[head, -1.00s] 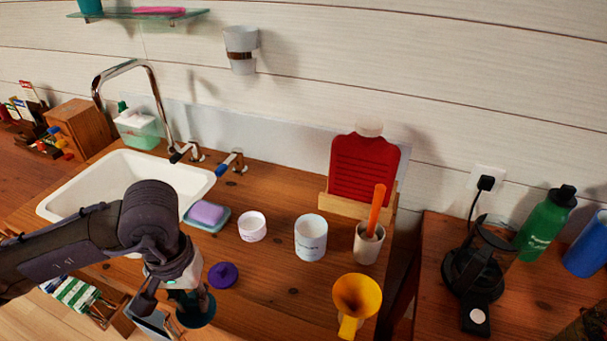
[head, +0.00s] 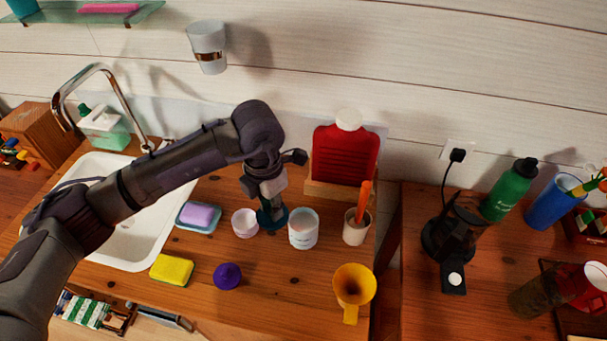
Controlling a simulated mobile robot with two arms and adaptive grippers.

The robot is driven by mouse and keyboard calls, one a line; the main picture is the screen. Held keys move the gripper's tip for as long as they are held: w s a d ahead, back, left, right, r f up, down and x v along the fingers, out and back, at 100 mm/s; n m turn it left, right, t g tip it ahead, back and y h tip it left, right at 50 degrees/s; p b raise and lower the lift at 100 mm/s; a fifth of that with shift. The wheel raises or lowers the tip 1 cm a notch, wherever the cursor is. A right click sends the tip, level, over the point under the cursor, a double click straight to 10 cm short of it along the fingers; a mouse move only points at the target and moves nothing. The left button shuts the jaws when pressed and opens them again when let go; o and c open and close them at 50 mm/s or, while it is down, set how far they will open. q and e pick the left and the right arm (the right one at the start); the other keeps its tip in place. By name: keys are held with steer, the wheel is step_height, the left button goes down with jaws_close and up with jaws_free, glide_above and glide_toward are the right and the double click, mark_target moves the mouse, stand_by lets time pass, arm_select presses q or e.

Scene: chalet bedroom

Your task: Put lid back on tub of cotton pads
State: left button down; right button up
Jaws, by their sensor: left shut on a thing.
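A white tub with printing (head: 303,232) stands on the wooden counter. A smaller pale tub (head: 245,224) stands to its left. I cannot read which one is for cotton pads. A purple knobbed lid-like piece (head: 228,276) lies on the counter in front. My right gripper is not in view.
A red bottle (head: 345,155) stands behind the white tub. A cup with an orange-handled tool (head: 356,229) is at its right, a yellow funnel (head: 354,287) in front. A soap dish (head: 198,216), yellow sponge (head: 172,269) and sink (head: 130,243) lie left.

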arm_select(q)
steer(key=w+d+r+n+p, duration=0.25)
steer(key=d+n+p, duration=0.35)
steer(key=n, duration=0.7)
arm_select(e)
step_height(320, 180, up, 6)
steer(key=b, duration=0.1)
arm_select(q)
steer(key=shift+s+d+f+b, duration=0.1)
steer(key=shift+d+f+b, duration=0.1)
steer(key=shift+f+b, duration=1.1)
steer(key=shift+s+d+f+b, duration=0.15)
steer(key=shift+f+b, duration=0.85)
steer(key=shift+f, duration=0.55)
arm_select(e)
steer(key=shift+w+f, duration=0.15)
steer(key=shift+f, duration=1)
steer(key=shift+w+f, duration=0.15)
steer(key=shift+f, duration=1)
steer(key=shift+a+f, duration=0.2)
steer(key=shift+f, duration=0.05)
arm_select(q)
steer(key=shift+f+b, duration=0.15)
steer(key=shift+b, duration=0.55)
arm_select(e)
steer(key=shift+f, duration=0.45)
